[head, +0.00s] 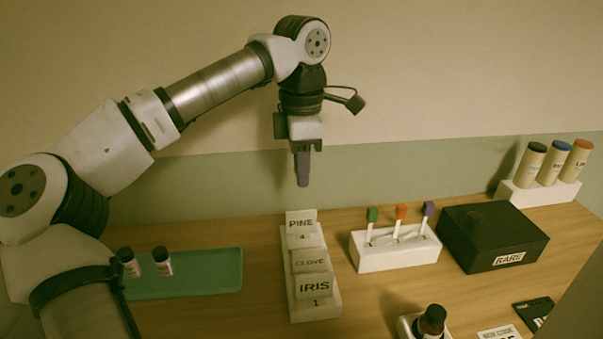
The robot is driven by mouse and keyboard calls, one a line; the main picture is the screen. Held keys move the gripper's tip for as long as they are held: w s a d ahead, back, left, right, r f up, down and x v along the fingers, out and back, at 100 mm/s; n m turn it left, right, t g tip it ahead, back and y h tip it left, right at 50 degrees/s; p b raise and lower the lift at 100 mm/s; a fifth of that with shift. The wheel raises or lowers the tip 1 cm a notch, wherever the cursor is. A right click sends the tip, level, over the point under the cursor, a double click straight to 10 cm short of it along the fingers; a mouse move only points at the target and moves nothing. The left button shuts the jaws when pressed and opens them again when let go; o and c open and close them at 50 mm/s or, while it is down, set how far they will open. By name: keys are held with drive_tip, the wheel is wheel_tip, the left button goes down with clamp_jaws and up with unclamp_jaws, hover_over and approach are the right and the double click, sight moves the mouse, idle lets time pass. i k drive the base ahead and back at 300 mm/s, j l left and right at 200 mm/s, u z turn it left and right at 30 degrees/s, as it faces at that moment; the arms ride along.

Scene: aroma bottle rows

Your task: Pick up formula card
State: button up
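No card can be read as "formula card". A white printed card (499,333) lies at the bottom right, cut off by the lower edge. A dark card or booklet (534,311) lies beside it, partly cut off by a grey shape. White label cards reading PINE (301,224), CLOVE (309,262) and IRIS (314,284) stand in a white stepped holder (316,311). My gripper (302,182) points down, above and behind the holder, well clear of the cards. Its fingers overlap side-on, so their opening is hidden. Nothing is visible hanging from it.
A green tray (205,285) holds two small dark-capped bottles. A white block (398,257) holds coloured-tipped sticks. A black RARE box (490,238), a rack of capped tubes (540,193) and a brown bottle (430,321) stand to the right. Bare wood shows between holder and block.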

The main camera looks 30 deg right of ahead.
sight(307, 261)
drive_tip(key=k, duration=1)
